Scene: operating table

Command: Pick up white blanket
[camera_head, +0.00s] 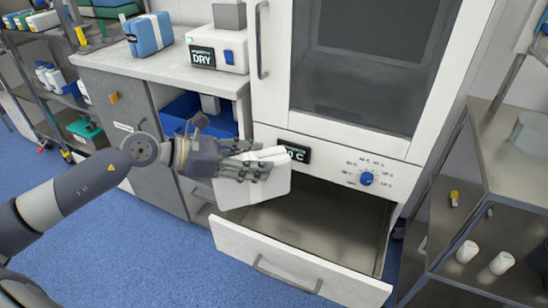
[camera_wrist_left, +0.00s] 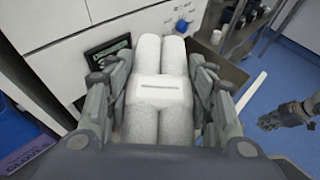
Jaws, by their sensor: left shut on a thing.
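The white blanket (camera_head: 258,184) is a folded or rolled white bundle in the head view. My left gripper (camera_head: 250,170) is shut on it and holds it above the left part of an open drawer (camera_head: 330,226). In the left wrist view the white blanket (camera_wrist_left: 160,75) shows as two rolls side by side with a white band around them. The fingers of my left gripper (camera_wrist_left: 160,105) press on it from both sides. The drawer looks empty where its floor shows. My right gripper is not in the head view; a dark gripper (camera_wrist_left: 285,115) shows at the right of the left wrist view.
A white warming cabinet (camera_head: 270,80) with a glass door stands above the drawer, with a blue knob (camera_head: 366,178). A counter (camera_head: 165,70) with a DRY box (camera_head: 217,50) is at the left. A metal shelf (camera_head: 490,190) with white bottles stands at the right. Blue floor is free in front.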

